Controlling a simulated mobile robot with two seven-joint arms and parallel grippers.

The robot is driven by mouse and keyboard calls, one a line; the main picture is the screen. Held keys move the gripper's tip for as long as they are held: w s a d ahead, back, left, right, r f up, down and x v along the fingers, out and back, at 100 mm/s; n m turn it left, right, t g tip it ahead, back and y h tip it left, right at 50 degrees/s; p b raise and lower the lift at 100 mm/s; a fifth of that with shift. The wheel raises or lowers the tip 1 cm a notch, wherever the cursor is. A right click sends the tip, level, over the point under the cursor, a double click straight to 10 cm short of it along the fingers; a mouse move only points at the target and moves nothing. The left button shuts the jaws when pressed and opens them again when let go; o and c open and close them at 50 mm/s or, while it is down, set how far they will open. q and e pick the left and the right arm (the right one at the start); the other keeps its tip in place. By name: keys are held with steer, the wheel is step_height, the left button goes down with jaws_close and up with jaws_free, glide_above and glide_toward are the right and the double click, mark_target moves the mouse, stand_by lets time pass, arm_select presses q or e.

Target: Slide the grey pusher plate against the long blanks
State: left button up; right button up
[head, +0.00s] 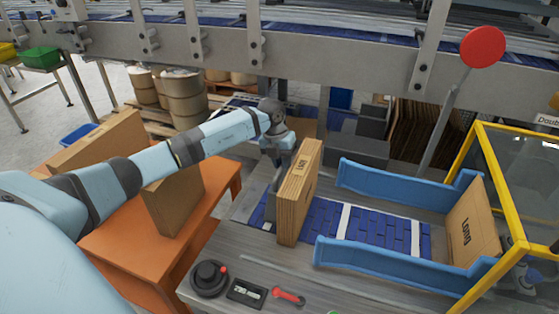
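The long blanks (301,195) stand upright as a brown stack with a dark "LONG" print, at the left end of the blue slatted belt. A grey upright plate, seemingly the pusher plate (271,205), shows just left of the stack. It is narrow in this view, and I cannot tell whether it touches the blanks. My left gripper (279,160) reaches in from the left and points down at the top of the plate, beside the blanks. Its fingertips are small and partly hidden, so its grip is unclear. Part of my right arm shows at the lower right edge; its fingers cannot be made out.
Blue side rails (385,265) flank the belt (372,229), with another "LONG" carton piece (472,228) at its right end. A yellow-framed guard (493,165) stands right. An orange table (130,255) holds brown cartons at left. A red-knobbed lever (483,47) rises behind.

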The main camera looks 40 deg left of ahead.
arm_select(q)
steer(key=o, duration=0.3)
steer(key=a+r, duration=0.1)
steer(key=r, duration=0.8)
steer(key=s+a+r, duration=0.1)
steer(key=r, duration=0.3)
steer(key=shift+a+r+b, duration=0.3)
steer(key=shift+b, duration=0.05)
steer(key=shift+f, duration=0.1)
